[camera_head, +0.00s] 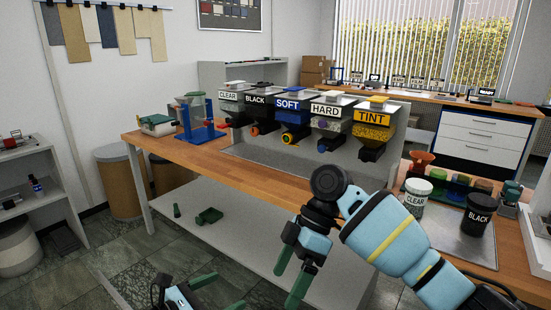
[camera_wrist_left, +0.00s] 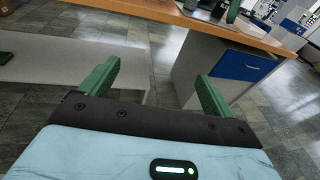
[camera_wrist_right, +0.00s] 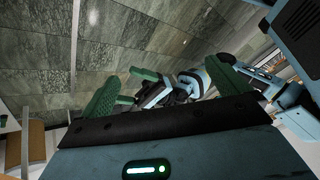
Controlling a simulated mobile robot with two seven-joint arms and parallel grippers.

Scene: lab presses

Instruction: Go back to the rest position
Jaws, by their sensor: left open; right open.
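My left gripper (camera_head: 208,287) is low at the bottom of the head view, in front of the bench. Its green fingers stand apart and empty in the left wrist view (camera_wrist_left: 157,80). My right gripper (camera_head: 290,278) hangs pointing down in front of the bench edge, below the bench top. Its green fingers are apart with nothing held between them, as the right wrist view (camera_wrist_right: 163,85) also shows. Parts of my other arm show beyond the fingers in the right wrist view. Both grippers are clear of the bench objects.
The wooden bench (camera_head: 215,164) carries several labelled hoppers, such as the TINT hopper (camera_head: 371,118). A CLEAR jar (camera_head: 415,202) and a BLACK jar (camera_head: 478,215) stand at right, near my right arm. A lower shelf (camera_head: 235,240) lies under the bench. Left are shelving (camera_head: 45,165) and a drum (camera_head: 122,180).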

